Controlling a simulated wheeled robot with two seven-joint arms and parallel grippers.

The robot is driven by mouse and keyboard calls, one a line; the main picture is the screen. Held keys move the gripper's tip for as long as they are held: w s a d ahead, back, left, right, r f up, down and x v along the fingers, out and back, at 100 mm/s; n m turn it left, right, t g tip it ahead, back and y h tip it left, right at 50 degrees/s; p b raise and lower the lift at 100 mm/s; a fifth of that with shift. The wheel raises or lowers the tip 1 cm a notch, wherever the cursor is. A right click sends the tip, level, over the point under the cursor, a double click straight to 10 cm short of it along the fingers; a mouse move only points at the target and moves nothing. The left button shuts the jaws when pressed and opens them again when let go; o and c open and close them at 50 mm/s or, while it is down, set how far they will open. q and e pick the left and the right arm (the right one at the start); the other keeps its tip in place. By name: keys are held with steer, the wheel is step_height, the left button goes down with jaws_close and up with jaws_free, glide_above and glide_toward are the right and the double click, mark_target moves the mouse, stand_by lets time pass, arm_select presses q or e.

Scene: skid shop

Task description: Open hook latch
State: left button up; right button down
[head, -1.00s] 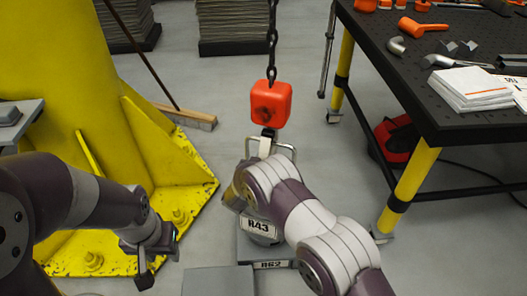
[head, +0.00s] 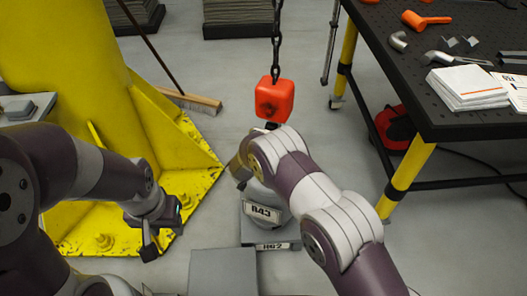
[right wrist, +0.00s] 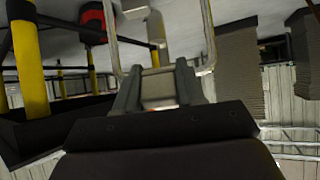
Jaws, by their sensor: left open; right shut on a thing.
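In the head view, an orange hook block (head: 274,100) hangs on a dark chain above a grey weight marked R43 (head: 262,214). My right arm's wrist hides the hook, its latch and the weight's top there. In the right wrist view, my right gripper (right wrist: 157,78) has its two dark fingers on either side of a pale piece (right wrist: 158,90), gripping it. This may be the hook latch; I cannot tell surely. A thin metal loop (right wrist: 207,35) rises on both sides of the fingers. My left gripper (head: 157,232) is open and empty, lower left, away from the hook.
The grey weight stands on a block marked R62 (head: 272,246). A yellow column with a bolted base (head: 180,200) stands left, with a broom (head: 190,102) behind it. A black worktable (head: 450,125) on yellow legs stands right. Some floor between is clear.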

steer(key=c, duration=0.8)
jaws_free()
steer(key=shift+o, duration=0.2)
steer(key=p+v, duration=0.1)
steer(key=v, duration=1.1)
steer(key=shift+s, duration=0.35)
steer(key=shift+a+r, duration=0.1)
steer(key=shift+r, duration=0.05)
